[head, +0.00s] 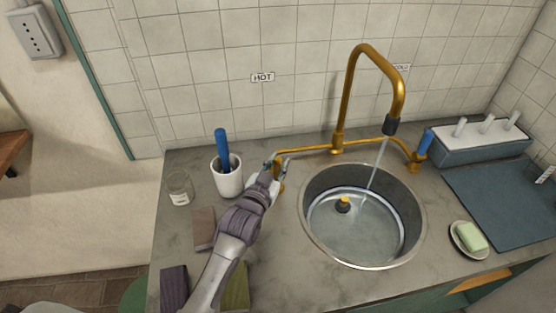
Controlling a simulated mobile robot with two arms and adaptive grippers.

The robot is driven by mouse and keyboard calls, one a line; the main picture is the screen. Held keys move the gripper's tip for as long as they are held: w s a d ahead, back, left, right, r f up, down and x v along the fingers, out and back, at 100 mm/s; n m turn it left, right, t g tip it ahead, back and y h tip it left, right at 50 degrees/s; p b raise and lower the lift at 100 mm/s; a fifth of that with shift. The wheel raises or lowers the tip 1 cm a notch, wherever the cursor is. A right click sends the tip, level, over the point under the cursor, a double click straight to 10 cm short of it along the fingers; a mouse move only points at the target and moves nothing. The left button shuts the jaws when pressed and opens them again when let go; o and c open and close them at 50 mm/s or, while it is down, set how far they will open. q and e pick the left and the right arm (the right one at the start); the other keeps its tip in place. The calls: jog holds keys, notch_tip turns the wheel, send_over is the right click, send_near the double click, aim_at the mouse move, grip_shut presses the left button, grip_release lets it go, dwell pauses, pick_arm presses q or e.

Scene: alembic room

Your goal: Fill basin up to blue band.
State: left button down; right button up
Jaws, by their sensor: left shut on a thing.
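The round metal basin (418,187) is set in the grey counter and holds clear water (365,235). A thin dark blue band shows around its inner wall close to the waterline; I cannot tell the exact gap. A dark plug with a yellow top (343,203) shows in the basin. The brass faucet (347,95) arches over it, and a water stream (379,165) falls from its dark nozzle. My left gripper (274,167) is shut at the left tap, under the HOT label (262,77), and mostly hides its handle. The right tap has a blue handle (425,144). My right gripper is out of view.
A white cup (228,182) with a blue-handled tool and a glass jar (180,188) stand left of my gripper. Right of the basin are a soap dish (455,243), a blue mat (505,205) and a rack with white pegs (480,150).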

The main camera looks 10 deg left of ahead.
pick_arm(q)
jog(key=w+g+p, duration=0.1)
jog(key=p, duration=0.1)
jog(key=r+n+g+p, duration=0.1)
jog(key=p, duration=0.2)
jog(key=shift+w+a, duration=0.35)
jog(key=shift+w+a+f+g+p, duration=0.15)
jog(key=shift+f+g+p, duration=0.2)
jog(key=shift+p, duration=0.3)
jog(key=c, duration=0.9)
grip_release()
jog(key=shift+c, duration=0.2)
jog(key=v, duration=1.2)
